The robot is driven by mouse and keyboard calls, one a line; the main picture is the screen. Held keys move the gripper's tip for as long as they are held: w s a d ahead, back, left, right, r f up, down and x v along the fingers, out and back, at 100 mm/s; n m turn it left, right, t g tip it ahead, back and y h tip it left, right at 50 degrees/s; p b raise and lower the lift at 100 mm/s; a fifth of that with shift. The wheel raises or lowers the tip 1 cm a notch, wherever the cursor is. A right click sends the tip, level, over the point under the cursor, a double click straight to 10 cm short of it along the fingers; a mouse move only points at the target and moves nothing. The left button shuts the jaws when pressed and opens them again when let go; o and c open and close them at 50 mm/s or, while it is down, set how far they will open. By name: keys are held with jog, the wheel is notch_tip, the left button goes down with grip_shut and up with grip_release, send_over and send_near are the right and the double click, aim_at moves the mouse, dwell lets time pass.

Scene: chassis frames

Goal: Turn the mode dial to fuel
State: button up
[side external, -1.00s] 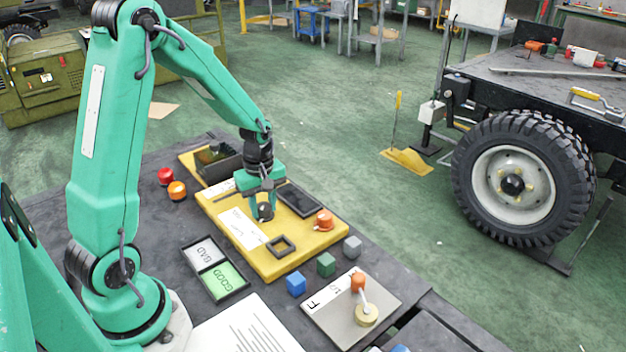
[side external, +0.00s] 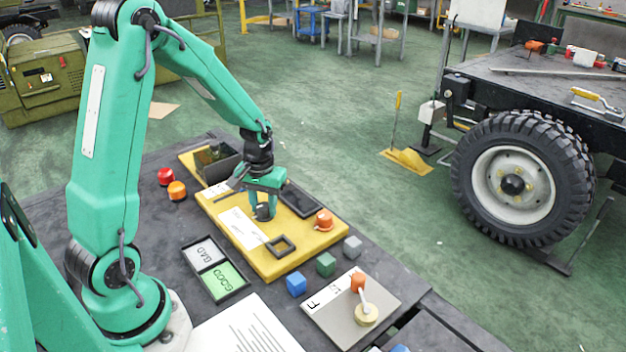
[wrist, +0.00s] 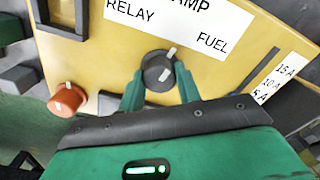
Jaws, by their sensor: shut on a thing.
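The mode dial (wrist: 157,73) is a round dark knob with a white pointer mark, on a yellow panel (wrist: 90,62). In the wrist view its mark points up and right, between the LAMP and FUEL words of the white label (wrist: 178,22). RELAY is at the label's left end. My gripper (wrist: 160,82) is shut on the dial, one green finger on each side.
An orange knob (side external: 324,220) and a dark square frame (side external: 281,246) are on the same panel. A GOOD/BAD tray (side external: 217,270) lies nearby. A grey plate with an orange-tipped lever (side external: 360,290) is at the front right.

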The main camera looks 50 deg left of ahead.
aim_at(264, 206)
jog(key=m, duration=0.6)
jog(key=shift+m, duration=0.3)
dwell(0.4)
jog(key=o, duration=1)
jog(key=shift+c, duration=0.2)
jog(key=shift+r, duration=0.1)
jog(key=shift+r, duration=3.85)
